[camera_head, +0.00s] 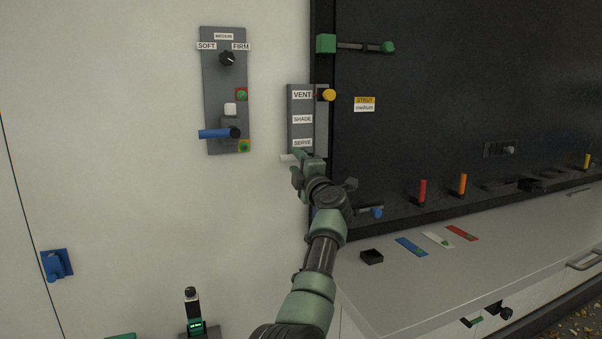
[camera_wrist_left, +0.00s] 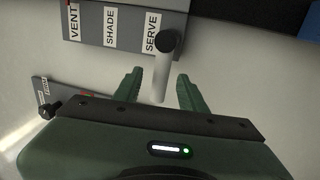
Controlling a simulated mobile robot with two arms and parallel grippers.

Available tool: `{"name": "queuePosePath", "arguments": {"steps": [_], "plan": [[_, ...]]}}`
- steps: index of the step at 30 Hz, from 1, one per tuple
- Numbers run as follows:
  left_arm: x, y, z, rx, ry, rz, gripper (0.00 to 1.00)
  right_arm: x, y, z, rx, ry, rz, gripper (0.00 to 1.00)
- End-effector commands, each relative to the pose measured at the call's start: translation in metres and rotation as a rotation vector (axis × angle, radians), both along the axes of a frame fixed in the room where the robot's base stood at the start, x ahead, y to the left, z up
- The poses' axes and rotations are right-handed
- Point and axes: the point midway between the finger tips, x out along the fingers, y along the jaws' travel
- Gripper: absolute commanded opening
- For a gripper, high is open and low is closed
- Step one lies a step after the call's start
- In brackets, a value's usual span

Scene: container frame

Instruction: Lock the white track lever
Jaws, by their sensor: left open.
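The white lever (camera_wrist_left: 162,75) is a round white bar on a black pivot below the SERVE label of a grey panel. In the left wrist view it points down between my fingers. In the head view only its left end (camera_head: 287,157) shows, beside my gripper. My left gripper (camera_head: 299,166) is open; its two green fingers (camera_wrist_left: 160,88) stand either side of the lever, with a visible gap on each side. My gripper and wrist hide the rest of the lever in the head view. My right gripper is not in view.
The grey panel (camera_head: 295,130) carries VENT, SHADE and SERVE labels and a yellow knob (camera_head: 327,95). Left of it, another panel (camera_head: 213,85) holds a dial and a blue lever (camera_head: 214,134). A dark board (camera_head: 440,100) and a counter (camera_head: 400,285) lie to the right.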

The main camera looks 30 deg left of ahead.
Motion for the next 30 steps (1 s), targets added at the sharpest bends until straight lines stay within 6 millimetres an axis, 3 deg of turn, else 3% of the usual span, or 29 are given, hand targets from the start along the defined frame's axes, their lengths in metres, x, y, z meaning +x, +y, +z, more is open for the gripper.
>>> {"name": "queuePosePath", "arguments": {"steps": [9,30], "plan": [[-0.024,-0.028,-0.010,-0.002,-0.001,0.000,0.41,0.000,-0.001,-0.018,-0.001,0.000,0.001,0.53],[-0.031,-0.029,-0.014,0.063,-0.003,-0.008,0.41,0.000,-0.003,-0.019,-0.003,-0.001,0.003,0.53]]}}
